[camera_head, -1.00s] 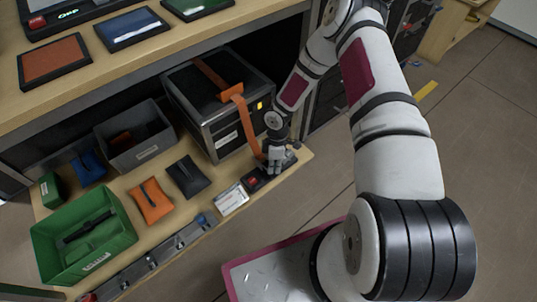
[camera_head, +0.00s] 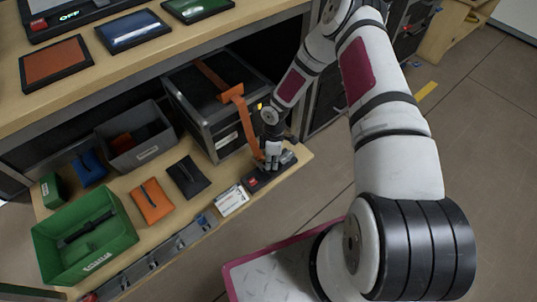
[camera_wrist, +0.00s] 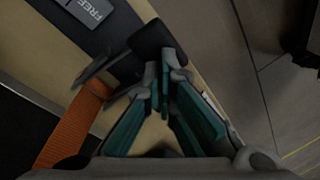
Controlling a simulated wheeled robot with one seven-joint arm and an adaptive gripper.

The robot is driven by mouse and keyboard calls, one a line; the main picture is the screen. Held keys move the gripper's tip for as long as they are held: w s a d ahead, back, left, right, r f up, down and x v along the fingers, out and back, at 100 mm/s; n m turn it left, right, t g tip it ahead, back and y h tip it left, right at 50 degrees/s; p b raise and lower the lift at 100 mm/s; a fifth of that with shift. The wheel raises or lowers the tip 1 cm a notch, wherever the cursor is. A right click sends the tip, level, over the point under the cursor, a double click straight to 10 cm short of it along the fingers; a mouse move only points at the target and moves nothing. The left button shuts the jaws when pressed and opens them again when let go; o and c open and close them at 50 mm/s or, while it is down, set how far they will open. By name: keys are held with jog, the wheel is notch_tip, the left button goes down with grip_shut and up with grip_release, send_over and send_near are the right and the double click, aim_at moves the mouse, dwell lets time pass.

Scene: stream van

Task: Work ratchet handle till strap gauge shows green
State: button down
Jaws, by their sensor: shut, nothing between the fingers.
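A black case (camera_head: 190,103) stands on the lower shelf with an orange strap (camera_head: 246,125) over its top and down its front. The strap also shows at the left of the wrist view (camera_wrist: 72,122). A small yellow mark (camera_head: 260,106), perhaps the strap gauge, shows on the case beside my arm, partly hidden. The dark ratchet (camera_head: 287,158) is at the shelf's right end, partly behind my gripper (camera_head: 271,166). In the wrist view, my gripper (camera_wrist: 170,68) is shut and empty, its fingertips against or just over a dark block (camera_wrist: 156,40), seemingly the ratchet handle. Contact is unclear.
A plate marked FREE (camera_wrist: 92,10) lies near the ratchet. A small red-marked device (camera_head: 252,181) and a white-labelled box (camera_head: 231,199) sit along the shelf's front edge. Grey bin (camera_head: 142,157), green bin (camera_head: 121,240) and pouches are further left. The upper counter overhangs.

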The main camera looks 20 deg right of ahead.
jog(key=w+a+r, duration=0.2)
jog(key=w+r, duration=0.2)
jog(key=w, duration=0.1)
jog(key=shift+w+r+p, duration=0.4)
dwell(0.7)
jog(key=shift+w+a+r, duration=0.3)
jog(key=shift+w+r, duration=0.45)
jog(key=shift+w, duration=0.2)
jog(key=shift+w+a+r, duration=0.3)
jog(key=shift+w+r, duration=0.45)
jog(key=shift+w, duration=0.2)
